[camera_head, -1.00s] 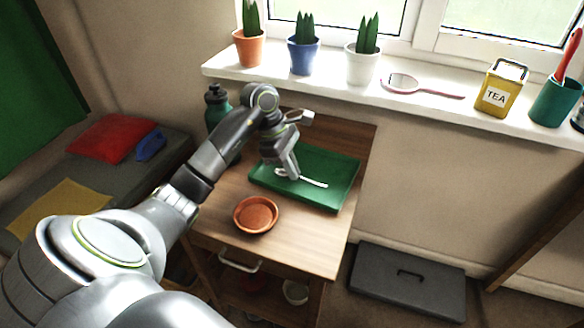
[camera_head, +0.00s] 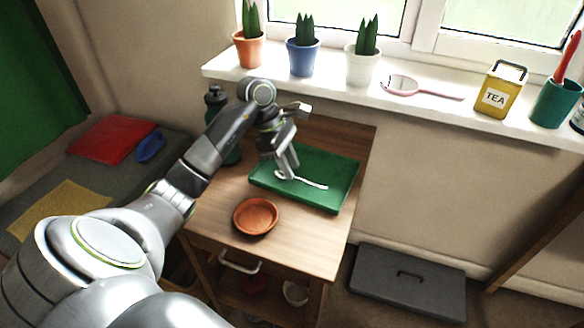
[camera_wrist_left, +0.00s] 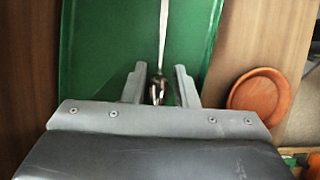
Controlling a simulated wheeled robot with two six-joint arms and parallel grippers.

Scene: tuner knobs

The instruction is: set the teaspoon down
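The teaspoon (camera_head: 310,184) lies on the green tray (camera_head: 335,200), its pale handle pointing right in the head view. In the left wrist view the teaspoon's bowl (camera_wrist_left: 157,91) is between the fingers of my left gripper (camera_wrist_left: 161,76), with a gap showing beside it, and its handle runs away up the picture. My left gripper (camera_head: 288,176) is open just above the tray at the bowl end. The fingertips partly hide the bowl in the head view. My right gripper is not in view.
A terracotta saucer (camera_head: 256,216) stands on the wooden table (camera_head: 300,243) in front of the tray. A dark green bottle (camera_head: 215,110) stands behind my left arm.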

